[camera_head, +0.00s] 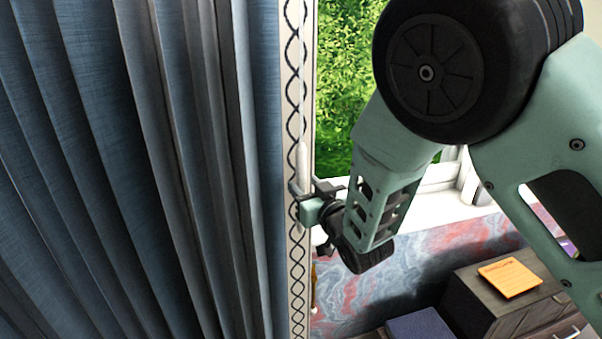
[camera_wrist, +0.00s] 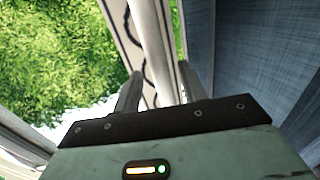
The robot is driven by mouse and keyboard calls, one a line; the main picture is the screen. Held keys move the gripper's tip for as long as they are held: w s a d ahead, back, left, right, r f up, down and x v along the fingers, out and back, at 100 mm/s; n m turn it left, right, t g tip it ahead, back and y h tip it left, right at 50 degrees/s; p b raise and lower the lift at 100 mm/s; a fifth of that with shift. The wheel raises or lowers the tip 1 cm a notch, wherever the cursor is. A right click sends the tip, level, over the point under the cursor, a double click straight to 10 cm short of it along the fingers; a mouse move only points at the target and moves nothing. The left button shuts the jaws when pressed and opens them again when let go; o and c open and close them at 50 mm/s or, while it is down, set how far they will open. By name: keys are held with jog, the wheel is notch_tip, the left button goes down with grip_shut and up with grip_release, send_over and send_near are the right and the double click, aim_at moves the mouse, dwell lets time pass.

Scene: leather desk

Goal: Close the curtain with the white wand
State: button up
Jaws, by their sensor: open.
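The blue-grey curtain (camera_head: 190,150) hangs in folds across the left of the head view, with a pale edge band patterned with dark wavy lines (camera_head: 296,60). It also shows at the right of the wrist view (camera_wrist: 285,60). The slim white wand (camera_head: 302,158) hangs upright in front of this band. My gripper (camera_head: 304,190) is at the wand's lower part, beside the band. In the wrist view the wand (camera_wrist: 157,45) runs between the two open fingers of my gripper (camera_wrist: 160,88). Whether either finger touches it I cannot tell.
A window with green foliage (camera_head: 340,80) is right of the curtain, above a white sill (camera_head: 440,205). Below are a marbled red-blue surface (camera_head: 420,250), a dark drawer box (camera_head: 500,310) with an orange note (camera_head: 510,278), and a blue box (camera_head: 420,326). My arm fills the right side.

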aim_at(304, 184)
jog(key=shift+p+x, duration=0.4)
jog(key=shift+x, duration=1.1)
